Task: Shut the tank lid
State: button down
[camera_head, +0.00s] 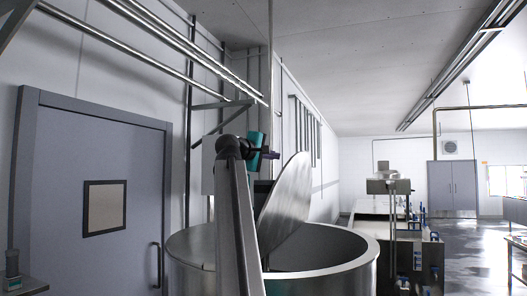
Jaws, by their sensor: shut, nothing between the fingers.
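The round steel tank (340,283) stands in front of me at the lower middle. Its lid (288,203) is a half-disc steel plate, raised and tilted up from the middle of the tank, so the right side of the tank is open. A flat steel cover (192,246) lies over the left side. My arm rises in front of the tank and hides part of the cover and the lid's left edge. My gripper (273,155) is at the arm's far end, just above and left of the lid's top, apart from it as far as I can tell. It is shut and empty.
A grey door (95,190) with a small window is on the left wall. Pipes run along that wall and overhead. Steel equipment (388,205) with blue parts stands beyond the tank on the right. The floor (470,255) at far right looks clear.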

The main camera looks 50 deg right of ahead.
jog(key=shift+s+d+f+p, duration=0.25)
jog(key=shift+s+d+p, duration=0.65)
jog(key=shift+d, duration=0.3)
jog(key=shift+s+d+f+p, duration=0.25)
jog(key=shift+s+d+p, duration=0.65)
jog(key=shift+d, duration=0.25)
